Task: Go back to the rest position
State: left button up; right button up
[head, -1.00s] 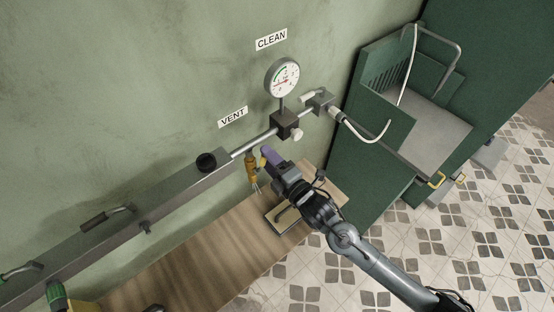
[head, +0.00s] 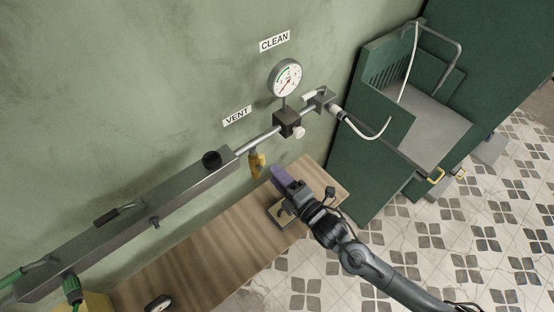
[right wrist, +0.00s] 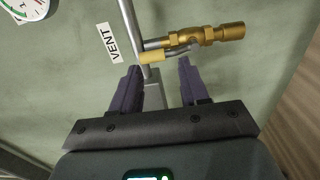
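My right gripper (head: 279,174) is in front of the wall pipe, above the wooden bench, with its purple fingers pointing toward the wall. In the right wrist view the two fingers (right wrist: 161,72) are spread apart with nothing clasped between them. A brass valve (right wrist: 200,36) with a yellow-sleeved lever lies just beyond the fingertips; in the head view its yellow part (head: 257,165) hangs under the pipe, left of the gripper and apart from it. My left gripper is not in view.
A pressure gauge (head: 285,78) stands on the pipe between the CLEAN and VENT labels. A grey rail (head: 130,222) runs along the wall at left. A board (head: 287,216) lies on the bench (head: 205,246) under my right gripper. A green cabinet (head: 372,150) stands at right.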

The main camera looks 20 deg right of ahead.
jog(key=shift+s+d+r, duration=0.1)
jog(key=shift+s+d, duration=0.3)
jog(key=s+d+f+m+g+h, duration=0.2)
jog(key=s+d+f+m+g, duration=0.15)
jog(key=s+m, duration=0.35)
jog(key=s+d+f+m+g+h, duration=0.2)
jog(key=s+m+g, duration=0.35)
jog(key=s, duration=0.35)
jog(key=s+d+f+m+g+h, duration=0.2)
jog(key=s+f+m+g, duration=0.15)
jog(key=s+m, duration=0.35)
notch_tip(320, 180, up, 14)
jog(key=p, duration=1.4)
jog(key=shift+s+d+r+m+g+p, duration=0.15)
jog(key=shift+s+d+m+g+p, duration=0.05)
jog(key=shift+s+m+g+p, duration=0.2)
